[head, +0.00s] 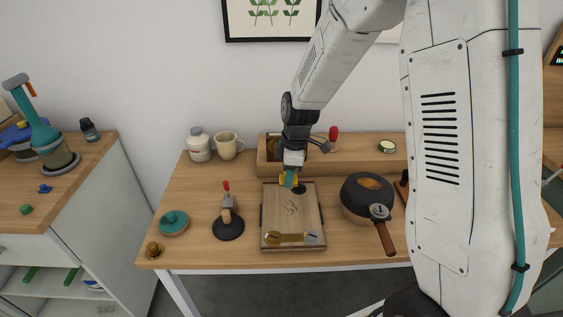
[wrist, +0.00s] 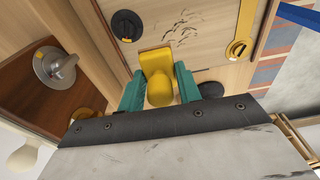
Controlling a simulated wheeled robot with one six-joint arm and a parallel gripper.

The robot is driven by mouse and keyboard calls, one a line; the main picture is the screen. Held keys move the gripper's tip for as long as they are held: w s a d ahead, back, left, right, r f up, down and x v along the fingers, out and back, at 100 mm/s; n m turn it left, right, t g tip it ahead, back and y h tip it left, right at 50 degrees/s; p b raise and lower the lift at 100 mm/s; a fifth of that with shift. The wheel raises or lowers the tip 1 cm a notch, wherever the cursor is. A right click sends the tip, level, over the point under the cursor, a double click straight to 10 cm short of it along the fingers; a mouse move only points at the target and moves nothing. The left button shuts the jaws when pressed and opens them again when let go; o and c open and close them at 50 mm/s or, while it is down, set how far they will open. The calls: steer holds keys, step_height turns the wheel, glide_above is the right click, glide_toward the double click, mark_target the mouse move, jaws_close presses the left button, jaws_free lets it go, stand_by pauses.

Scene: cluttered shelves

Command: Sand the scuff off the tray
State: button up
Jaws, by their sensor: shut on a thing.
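The tray (head: 308,218) is a light wooden board with dark side handles, lying on the table in the head view. My gripper (head: 290,181) is over the tray's back edge. In the wrist view its teal fingers (wrist: 158,88) are shut on a yellow sanding block (wrist: 156,61) with a rounded knob. The block is beside the scuff, apart from it. I cannot tell whether it touches the tray.
A brass-coloured bar (head: 285,238) lies along the tray's front. A dark round pan (head: 366,196) is close on the right. A wooden box (head: 360,150) runs behind.

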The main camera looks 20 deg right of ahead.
mark_target(286, 199)
steer(key=shift+w+f, duration=0.1)
steer(key=shift+f, duration=2.75)
steer(key=shift+f, duration=0.55)
